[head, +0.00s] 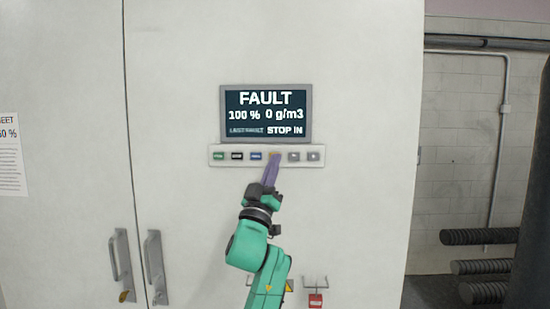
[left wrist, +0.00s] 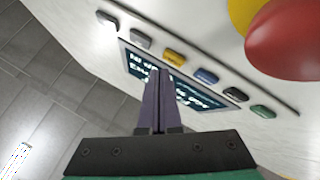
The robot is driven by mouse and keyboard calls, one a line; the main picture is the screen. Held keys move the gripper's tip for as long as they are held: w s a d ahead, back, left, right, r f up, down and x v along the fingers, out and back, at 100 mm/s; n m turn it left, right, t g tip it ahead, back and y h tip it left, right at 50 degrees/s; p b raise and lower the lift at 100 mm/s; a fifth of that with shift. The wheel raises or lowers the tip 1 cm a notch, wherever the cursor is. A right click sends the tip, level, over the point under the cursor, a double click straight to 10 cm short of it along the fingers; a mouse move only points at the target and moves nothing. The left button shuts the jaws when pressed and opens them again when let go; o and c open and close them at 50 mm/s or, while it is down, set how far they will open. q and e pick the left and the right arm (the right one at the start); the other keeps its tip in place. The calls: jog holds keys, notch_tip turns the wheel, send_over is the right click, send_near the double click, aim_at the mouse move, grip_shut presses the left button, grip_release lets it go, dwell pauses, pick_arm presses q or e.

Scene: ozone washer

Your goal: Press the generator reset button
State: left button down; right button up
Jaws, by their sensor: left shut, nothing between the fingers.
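A pale strip of several buttons (head: 215,155) sits under the display (head: 266,113), which reads FAULT, 100 %, 0 g/m3 and STOP IN. From left they are green, black, blue, yellow and two grey; their labels are too small to read, so I cannot tell which is the reset. My left gripper (head: 271,165) is shut and empty, its purple fingertips at the yellow button (head: 274,153), partly covering it. In the left wrist view the fingertips (left wrist: 159,80) point near the yellow button (left wrist: 174,57); contact cannot be told. My right gripper is not in view.
The blue button (left wrist: 205,76) and a grey button (left wrist: 141,38) flank the yellow one closely. A red dome (left wrist: 288,40) and a yellow dome (left wrist: 250,12) stand out at the upper right. Cabinet door handles (head: 155,268) are at lower left.

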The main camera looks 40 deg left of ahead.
pick_arm(q)
jog(key=shift+w+a, duration=0.3)
jog(key=shift+w, duration=0.1)
jog(key=shift+w+a, duration=0.2)
jog(key=shift+w, duration=0.05)
dwell(0.8)
jog(key=shift+s+d, duration=0.45)
jog(key=shift+s, duration=0.15)
jog(key=s+d, duration=0.1)
jog(key=s, duration=0.1)
jog(key=s+d, duration=0.2)
dwell(0.5)
